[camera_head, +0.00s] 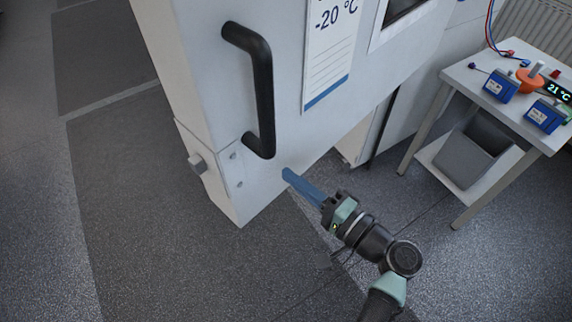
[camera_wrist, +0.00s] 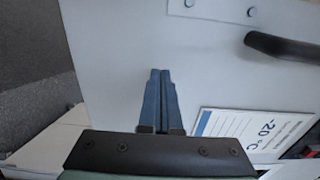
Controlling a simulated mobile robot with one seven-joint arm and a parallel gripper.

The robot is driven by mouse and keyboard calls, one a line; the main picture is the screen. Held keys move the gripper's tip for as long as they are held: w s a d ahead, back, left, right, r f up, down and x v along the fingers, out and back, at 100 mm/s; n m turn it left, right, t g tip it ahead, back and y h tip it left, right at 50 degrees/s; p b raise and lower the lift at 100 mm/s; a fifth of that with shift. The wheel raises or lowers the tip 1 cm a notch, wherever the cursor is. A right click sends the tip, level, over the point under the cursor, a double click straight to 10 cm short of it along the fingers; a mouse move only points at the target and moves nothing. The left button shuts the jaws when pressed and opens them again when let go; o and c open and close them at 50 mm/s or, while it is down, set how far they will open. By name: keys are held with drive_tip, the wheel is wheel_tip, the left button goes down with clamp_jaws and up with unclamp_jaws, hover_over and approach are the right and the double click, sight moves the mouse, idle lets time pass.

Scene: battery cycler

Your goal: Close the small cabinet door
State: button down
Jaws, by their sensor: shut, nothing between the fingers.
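The white cabinet door (camera_head: 205,70) stands swung open at the upper middle of the head view, with its edge toward me and a gap to the cabinet body behind it. It carries a black bar handle (camera_head: 263,95) and a "-20 °C" label (camera_head: 332,50). My gripper (camera_head: 287,174) has its blue fingers shut together, low and to the right of the handle, in front of the door face. In the wrist view the shut fingers (camera_wrist: 160,75) lie over the plain door face (camera_wrist: 110,55), with the handle (camera_wrist: 285,46) to the right. I cannot tell whether the fingertips touch the door.
A square latch stub (camera_head: 198,164) sticks out of the door's free edge. A small white table (camera_head: 520,130) at the right bears blue batteries and a 21 °C display. A grey bin (camera_head: 472,152) is on its lower shelf. The floor left of the door is clear.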

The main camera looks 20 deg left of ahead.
drive_tip(key=shift+x, duration=1.2)
